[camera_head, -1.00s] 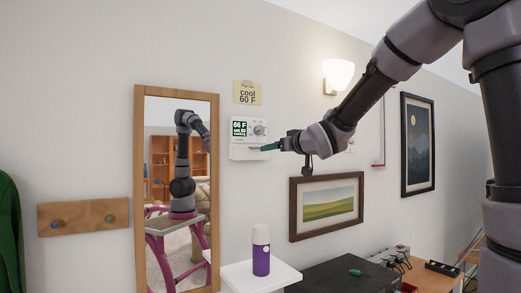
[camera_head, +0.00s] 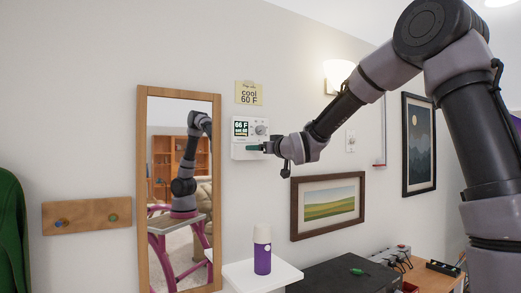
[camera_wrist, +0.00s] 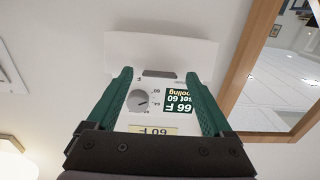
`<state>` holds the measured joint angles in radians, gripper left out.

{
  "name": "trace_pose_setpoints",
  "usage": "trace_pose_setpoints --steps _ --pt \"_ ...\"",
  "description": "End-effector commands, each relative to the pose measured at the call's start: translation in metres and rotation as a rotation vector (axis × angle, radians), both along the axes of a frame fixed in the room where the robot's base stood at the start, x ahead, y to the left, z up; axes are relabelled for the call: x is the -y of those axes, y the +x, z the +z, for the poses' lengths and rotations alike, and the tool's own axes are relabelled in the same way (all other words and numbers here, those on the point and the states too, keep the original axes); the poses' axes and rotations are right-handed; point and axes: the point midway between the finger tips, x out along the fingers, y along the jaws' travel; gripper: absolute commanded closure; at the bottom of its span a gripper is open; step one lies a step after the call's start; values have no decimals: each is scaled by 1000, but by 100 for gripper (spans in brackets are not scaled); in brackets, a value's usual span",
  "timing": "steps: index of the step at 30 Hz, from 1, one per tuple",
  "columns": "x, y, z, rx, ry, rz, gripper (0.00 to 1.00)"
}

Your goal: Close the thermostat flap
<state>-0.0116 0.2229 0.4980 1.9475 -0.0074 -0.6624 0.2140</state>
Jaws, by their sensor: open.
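The white thermostat (camera_head: 249,140) is on the wall, right of the mirror. Its display reads 66 F, set 60. In the wrist view the thermostat (camera_wrist: 150,88) appears upside down, with a round dial and the display between my fingers. A plain white panel, which looks like the open flap (camera_wrist: 160,48), spreads beyond the fingertips from the thermostat's lower edge. My gripper (camera_head: 254,148) is in front of the thermostat's lower part, its green fingers apart and empty. They also show in the wrist view (camera_wrist: 160,74). I cannot tell whether they touch the flap.
A wood-framed mirror (camera_head: 179,90) stands close left of the thermostat. A purple bottle (camera_head: 262,256) stands on a white shelf (camera_head: 238,275) below. A landscape picture (camera_head: 328,205) and a lit lamp (camera_head: 338,74) are to the right.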

Motion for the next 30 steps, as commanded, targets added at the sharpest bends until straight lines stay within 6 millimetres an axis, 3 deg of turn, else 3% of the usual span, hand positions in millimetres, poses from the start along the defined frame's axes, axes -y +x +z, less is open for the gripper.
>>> trace_pose_setpoints --steps 8,9,15,16,30 --pt "-1 2 0 -1 -1 -1 15" --pt "-1 2 0 -1 -1 -1 19" --pt "-1 2 0 -1 -1 -1 95" --pt "-1 2 0 -1 -1 -1 100" --pt "-7 10 13 -149 -99 2 100"
